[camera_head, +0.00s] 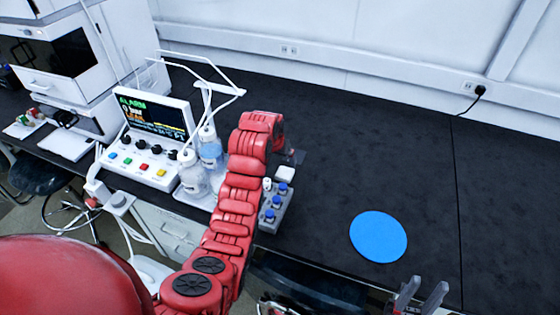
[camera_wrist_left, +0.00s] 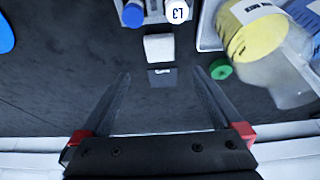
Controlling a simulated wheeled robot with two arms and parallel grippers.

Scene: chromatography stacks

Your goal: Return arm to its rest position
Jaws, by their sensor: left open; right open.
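My left arm reaches up over the black bench in the head view. Its gripper (camera_head: 290,157) is mostly hidden behind the red arm. My right gripper (camera_head: 421,296) is open and empty at the bottom right of the head view, by the bench's front edge.
A grey rack (camera_head: 273,213) with blue-capped vials and a white block (camera_head: 285,173) stand near the left gripper. Bottles (camera_head: 193,176) and an alarm console (camera_head: 150,135) stand left. A blue disc (camera_head: 378,237) lies right. The bench behind it is clear.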

